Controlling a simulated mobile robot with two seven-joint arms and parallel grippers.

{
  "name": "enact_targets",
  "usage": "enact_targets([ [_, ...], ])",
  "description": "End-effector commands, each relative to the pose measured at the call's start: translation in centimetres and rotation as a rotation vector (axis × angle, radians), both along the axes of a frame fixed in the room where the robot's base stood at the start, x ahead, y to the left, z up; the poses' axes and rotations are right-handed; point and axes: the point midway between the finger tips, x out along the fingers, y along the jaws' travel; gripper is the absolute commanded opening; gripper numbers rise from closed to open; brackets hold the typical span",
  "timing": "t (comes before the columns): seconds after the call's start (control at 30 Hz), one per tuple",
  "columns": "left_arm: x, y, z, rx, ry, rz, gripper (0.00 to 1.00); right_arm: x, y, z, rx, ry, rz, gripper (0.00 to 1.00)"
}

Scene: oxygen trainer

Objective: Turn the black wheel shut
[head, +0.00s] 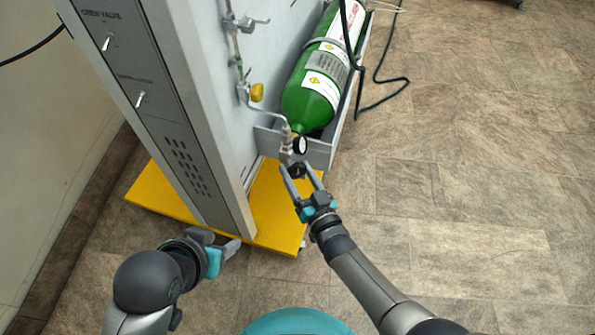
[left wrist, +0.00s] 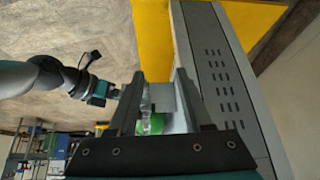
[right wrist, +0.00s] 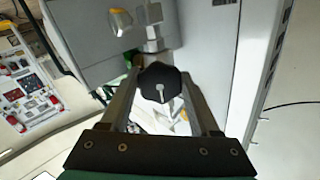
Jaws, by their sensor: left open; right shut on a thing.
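The black wheel (right wrist: 160,82) shows in the right wrist view between the fingers of my right gripper (right wrist: 168,100). It sits at the end of a metal valve fitting (right wrist: 152,30). In the head view the black wheel (head: 297,170) is small and partly covered by the fingers. My right gripper (head: 303,185) is shut on it, beside the green cylinder (head: 312,92). My left gripper (head: 232,247) is open and empty, low by the yellow base; its fingers also show in the left wrist view (left wrist: 155,95).
The grey panel cabinet (head: 190,110) stands on a yellow base plate (head: 270,215). A black hose (head: 385,80) hangs by the cylinder. The tiled floor at right is clear.

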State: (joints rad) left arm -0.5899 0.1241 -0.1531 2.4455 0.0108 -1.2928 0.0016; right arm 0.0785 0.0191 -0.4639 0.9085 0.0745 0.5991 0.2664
Motion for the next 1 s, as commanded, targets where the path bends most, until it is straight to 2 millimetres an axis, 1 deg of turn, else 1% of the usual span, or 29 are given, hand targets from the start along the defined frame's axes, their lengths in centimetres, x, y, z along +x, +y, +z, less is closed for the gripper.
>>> enact_targets([
  [0.03,0.0,0.0,0.0,0.0,0.001,0.0,0.5,0.0,0.0,0.0,0.005,0.001,0.0,0.65],
  [0.2,0.0,0.0,0.0,0.001,0.001,-0.001,0.5,0.0,0.0,0.0,0.003,0.0,0.0,0.84],
  [0.3,0.0,0.0,0.0,0.001,0.001,-0.001,0.5,0.0,0.0,0.0,0.003,0.0,0.0,0.93],
  [0.53,-0.1,0.0,0.0,0.002,0.002,-0.001,0.5,0.0,0.0,0.0,0.001,0.0,0.0,0.93],
  [0.67,-0.3,0.2,0.0,0.008,0.02,0.001,0.5,-0.5,-0.2,0.0,0.001,0.001,-0.001,0.93],
  [0.87,-1.8,1.8,0.2,0.052,0.137,0.03,0.5,-2.6,-1.1,0.2,0.0,0.002,0.0,0.93],
  [1.0,-1.6,1.7,-1.8,0.054,0.162,0.027,0.5,-4.7,-2.1,0.2,0.0,0.002,0.0,0.93],
])
